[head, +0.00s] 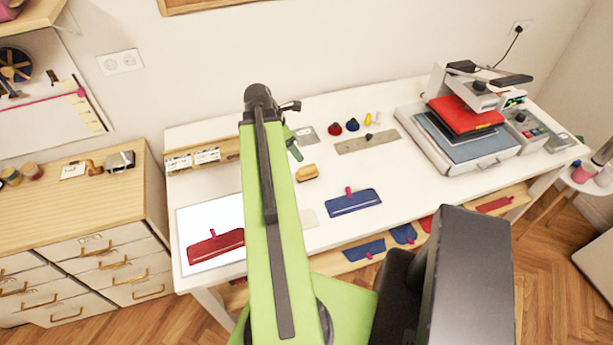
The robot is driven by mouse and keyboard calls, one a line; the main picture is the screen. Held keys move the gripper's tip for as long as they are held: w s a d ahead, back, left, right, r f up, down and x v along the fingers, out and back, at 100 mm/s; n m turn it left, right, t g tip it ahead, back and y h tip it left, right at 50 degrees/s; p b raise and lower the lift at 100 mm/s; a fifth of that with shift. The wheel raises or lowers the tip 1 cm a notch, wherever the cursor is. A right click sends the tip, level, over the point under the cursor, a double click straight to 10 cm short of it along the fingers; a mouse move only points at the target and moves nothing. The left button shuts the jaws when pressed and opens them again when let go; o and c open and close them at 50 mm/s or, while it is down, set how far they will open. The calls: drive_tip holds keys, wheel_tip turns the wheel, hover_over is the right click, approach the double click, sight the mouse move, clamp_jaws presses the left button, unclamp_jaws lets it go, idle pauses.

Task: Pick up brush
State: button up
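A small tan block with a darker underside, which looks like the brush (307,173), lies on the white table (400,185), just right of my green arm. Nothing holds it, and its bristles cannot be made out. My arm rises through the middle of the picture to a dark joint at its top. My gripper does not show; the arm link hides what lies behind it.
A blue squeegee (353,202) lies in front of the brush; a red squeegee (215,247) rests on a white sheet at left. A grey bar (366,142) and small coloured pieces lie behind. A heat press (462,130) stands at right. A drawer cabinet (90,215) is at left.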

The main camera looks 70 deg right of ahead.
sight(307, 167)
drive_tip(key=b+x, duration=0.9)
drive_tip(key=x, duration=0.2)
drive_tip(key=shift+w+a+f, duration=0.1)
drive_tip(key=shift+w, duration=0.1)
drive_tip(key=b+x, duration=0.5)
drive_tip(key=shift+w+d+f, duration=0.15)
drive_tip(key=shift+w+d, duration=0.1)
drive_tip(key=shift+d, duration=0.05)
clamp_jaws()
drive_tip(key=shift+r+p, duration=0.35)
